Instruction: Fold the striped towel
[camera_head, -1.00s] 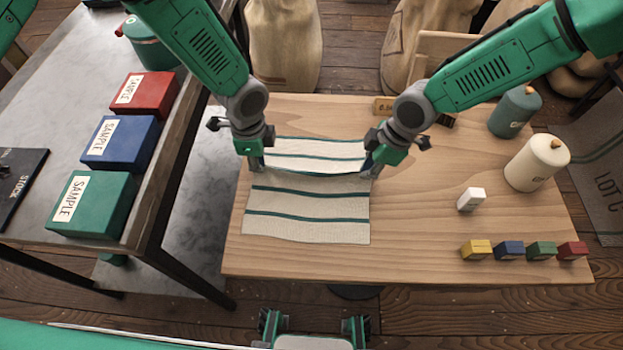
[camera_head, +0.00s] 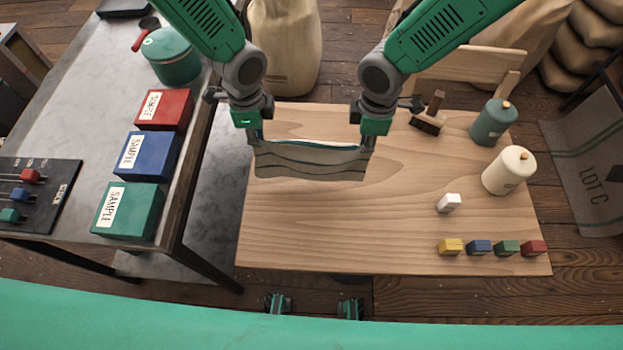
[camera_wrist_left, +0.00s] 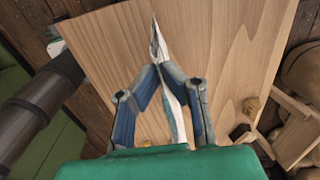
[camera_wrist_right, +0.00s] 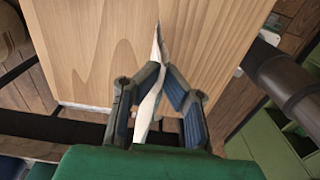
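The striped towel (camera_head: 311,163) hangs in a shallow sag between my two grippers over the far left part of the wooden table. Its visible face is grey-beige and shaded, with darker stripes, and a thin pale strip shows along the top. My left gripper (camera_head: 257,140) is shut on its upper left corner. My right gripper (camera_head: 369,144) is shut on its upper right corner. In the left wrist view the towel (camera_wrist_left: 171,100) is a narrow edge-on strip between the fingers. It looks the same in the right wrist view (camera_wrist_right: 152,98). Whether the lower edge touches the table is unclear.
The wooden table (camera_head: 330,235) is bare in front of the towel. At right stand a white block (camera_head: 449,203), several small coloured blocks (camera_head: 479,247), a cream canister (camera_head: 509,171), a teal canister (camera_head: 493,123) and a brush (camera_head: 428,116). Sample boxes (camera_head: 147,157) sit on the left bench.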

